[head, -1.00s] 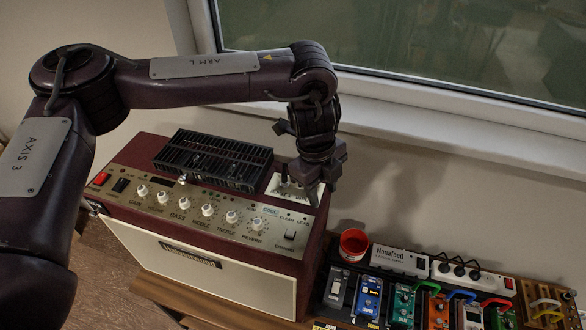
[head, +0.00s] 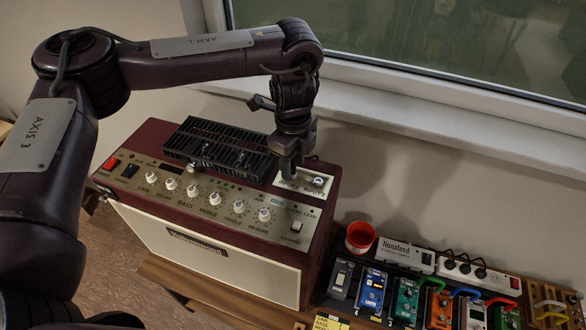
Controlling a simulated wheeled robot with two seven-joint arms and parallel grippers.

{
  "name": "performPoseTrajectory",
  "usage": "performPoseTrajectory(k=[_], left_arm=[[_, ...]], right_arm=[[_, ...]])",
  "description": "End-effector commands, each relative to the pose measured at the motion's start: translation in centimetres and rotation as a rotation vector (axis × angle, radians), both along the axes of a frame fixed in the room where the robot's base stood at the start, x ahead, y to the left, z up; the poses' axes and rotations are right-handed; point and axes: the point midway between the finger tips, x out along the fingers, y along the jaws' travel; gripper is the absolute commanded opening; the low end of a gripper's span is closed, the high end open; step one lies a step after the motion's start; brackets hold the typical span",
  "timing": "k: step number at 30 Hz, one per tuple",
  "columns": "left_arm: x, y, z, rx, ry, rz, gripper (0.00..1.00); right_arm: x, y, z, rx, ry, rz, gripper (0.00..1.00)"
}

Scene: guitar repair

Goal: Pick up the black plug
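My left gripper (head: 291,170) points down with its fingertips at the input panel (head: 305,183) on the top right of the maroon amplifier. The fingers overlap one another in this view, so I cannot tell whether they are open or shut, or whether anything is between them. A small silver jack (head: 318,182) shows on the panel just right of the fingers. No black plug shows clearly at the panel; the fingers hide part of it. Several black plugs (head: 465,268) sit in the white power strip (head: 508,284) at the right, away from the gripper. My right gripper is not in view.
The amplifier (head: 215,255) has a black vent grille (head: 218,146) close left of the gripper and a row of knobs in front. A red cup (head: 360,237), a white power supply (head: 405,256) and several coloured pedals (head: 405,299) stand at the right. A window ledge runs behind.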

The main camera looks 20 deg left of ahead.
Motion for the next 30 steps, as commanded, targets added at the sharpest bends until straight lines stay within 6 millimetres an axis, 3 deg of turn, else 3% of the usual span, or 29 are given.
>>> performPoseTrajectory(k=[8, 17, 30], left_arm=[[0.04, 0.01, -0.26, -0.001, -0.002, 0.001, 0.38], [0.03, 0.0, -0.25, -0.001, -0.002, 0.0, 0.0], [0.09, -0.03, 0.34, 0.0, -0.003, -0.001, 0.0]], right_arm=[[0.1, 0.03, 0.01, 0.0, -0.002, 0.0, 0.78], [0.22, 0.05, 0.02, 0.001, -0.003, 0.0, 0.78], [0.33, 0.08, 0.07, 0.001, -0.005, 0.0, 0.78]])
